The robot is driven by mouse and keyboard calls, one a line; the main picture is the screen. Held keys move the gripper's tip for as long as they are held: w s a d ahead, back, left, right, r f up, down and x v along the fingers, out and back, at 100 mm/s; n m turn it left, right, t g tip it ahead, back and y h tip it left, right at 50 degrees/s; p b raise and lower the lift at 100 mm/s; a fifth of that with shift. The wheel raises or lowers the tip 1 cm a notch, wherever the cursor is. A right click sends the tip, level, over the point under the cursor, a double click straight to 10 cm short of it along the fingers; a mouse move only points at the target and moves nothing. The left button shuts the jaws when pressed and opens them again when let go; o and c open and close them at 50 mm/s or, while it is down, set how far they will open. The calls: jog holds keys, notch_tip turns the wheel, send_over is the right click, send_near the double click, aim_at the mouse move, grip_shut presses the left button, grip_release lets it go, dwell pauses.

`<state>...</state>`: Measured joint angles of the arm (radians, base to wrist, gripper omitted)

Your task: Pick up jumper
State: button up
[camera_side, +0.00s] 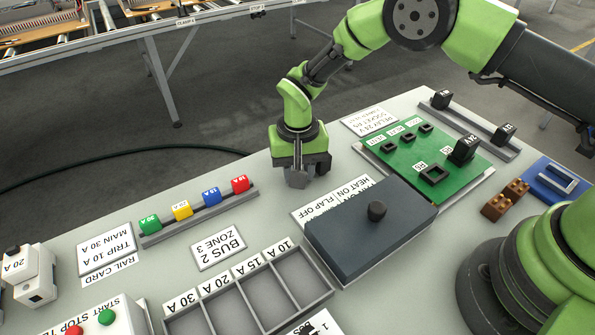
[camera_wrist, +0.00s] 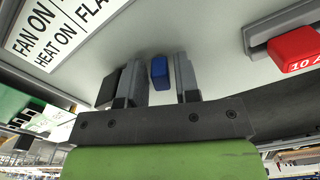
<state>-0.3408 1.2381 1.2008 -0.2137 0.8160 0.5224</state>
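A small blue block (camera_wrist: 159,72) shows between the fingers of my gripper in the wrist view. It appears to be the jumper, though no label on it can be read. My gripper (camera_wrist: 159,80) is open around it, with a narrow gap on each side. In the side view my gripper (camera_side: 300,178) points down close to the grey bench, and the blue block is hidden there.
A rail (camera_side: 200,213) with coloured fuses is left of my gripper; its red fuse (camera_wrist: 294,50) shows in the wrist view. A label card (camera_wrist: 62,25) and a dark box with a knob (camera_side: 370,232) are close by. A green board (camera_side: 450,178) lies to the right.

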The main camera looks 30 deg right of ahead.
grip_shut()
jog(key=shift+r, duration=0.1)
jog(key=r, duration=0.9)
jog(key=shift+d+r, duration=0.1)
jog(key=shift+d, duration=0.15)
jog(key=s+d+m, duration=0.2)
jog(key=d+m, duration=0.4)
jog(key=d, duration=0.3)
jog(key=s+d+m, duration=0.2)
jog(key=d+m, duration=0.5)
jog(key=d, duration=0.2)
jog(key=shift+s+d+r, duration=0.15)
jog(key=shift+d+r, duration=0.25)
jog(key=shift+r, duration=0.05)
